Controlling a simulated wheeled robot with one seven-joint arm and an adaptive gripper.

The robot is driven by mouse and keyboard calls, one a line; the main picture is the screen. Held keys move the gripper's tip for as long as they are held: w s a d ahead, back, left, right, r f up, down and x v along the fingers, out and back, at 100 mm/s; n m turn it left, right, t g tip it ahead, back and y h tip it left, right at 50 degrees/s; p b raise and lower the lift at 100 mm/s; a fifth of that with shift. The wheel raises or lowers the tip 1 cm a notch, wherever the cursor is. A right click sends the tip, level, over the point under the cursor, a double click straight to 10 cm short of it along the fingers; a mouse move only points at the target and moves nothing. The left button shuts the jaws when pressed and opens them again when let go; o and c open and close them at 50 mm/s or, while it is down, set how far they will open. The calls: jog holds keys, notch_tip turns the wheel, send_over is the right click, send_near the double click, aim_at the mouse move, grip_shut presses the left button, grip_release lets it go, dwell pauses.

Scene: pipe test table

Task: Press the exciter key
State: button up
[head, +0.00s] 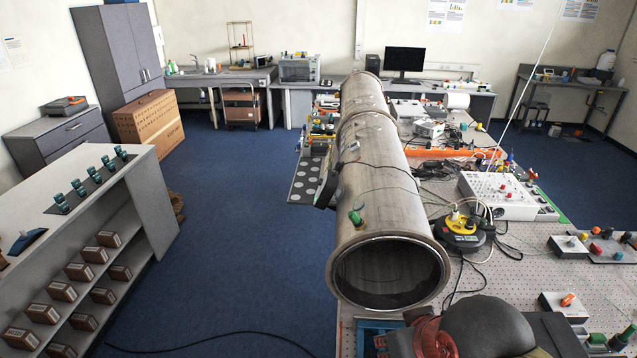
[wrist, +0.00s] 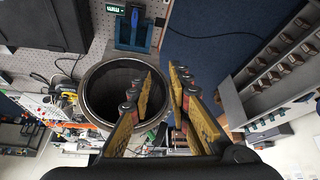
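I cannot tell for sure which part is the exciter key. A blue device (wrist: 133,32) with a dark upright part stands on the perforated table by the pipe mouth in the wrist view; its blue edge shows at the bottom of the head view (head: 372,326). A small display with green digits (wrist: 115,9) is beside it. The large steel pipe (head: 372,205) lies along the table; its open end also shows in the wrist view (wrist: 92,82). My gripper (wrist: 162,78) is open and empty, its yellow-padded fingers apart, overlapping the pipe's rim in the picture.
A black-and-yellow cable reel (head: 460,232) and a white control panel (head: 500,194) sit beside the pipe. Loose cables cross the table. Blue floor (head: 245,225) is open on the left.

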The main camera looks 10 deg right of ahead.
grip_shut()
dwell(1.2)
